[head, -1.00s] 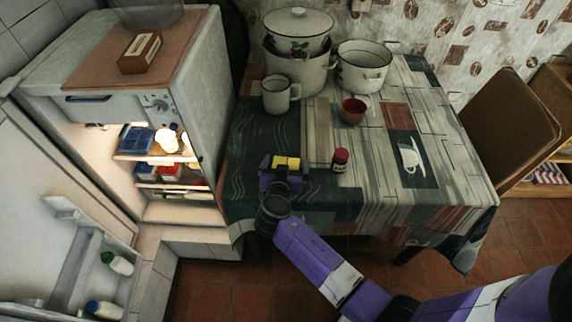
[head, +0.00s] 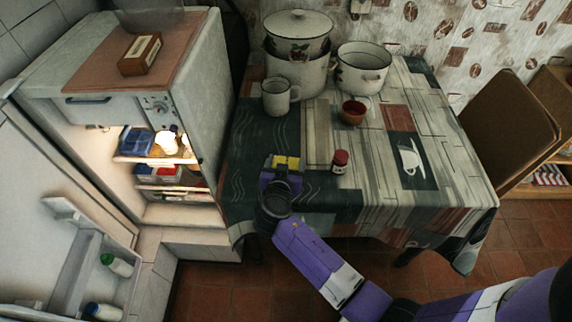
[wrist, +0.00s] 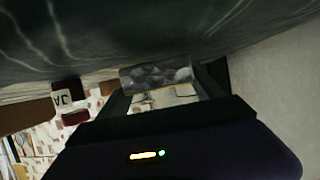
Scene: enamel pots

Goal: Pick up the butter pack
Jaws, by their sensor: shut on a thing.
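The butter pack (head: 287,161) is a small yellow block over the front left part of the table in the head view. My gripper (head: 282,166) is shut on it. In the wrist view the pack (wrist: 156,77) shows a greyish printed face with a thin yellow edge, held between the two dark fingers of my gripper (wrist: 160,90). The tablecloth (wrist: 150,30) is very close to the pack; I cannot tell whether they touch.
A small red-capped jar (head: 340,161) stands just right of my gripper. A red-brown bowl (head: 352,112), a white mug (head: 276,98) and enamel pots (head: 362,75) stand farther back. The open fridge (head: 190,80) is at the left. The table's (head: 350,200) front right is clear.

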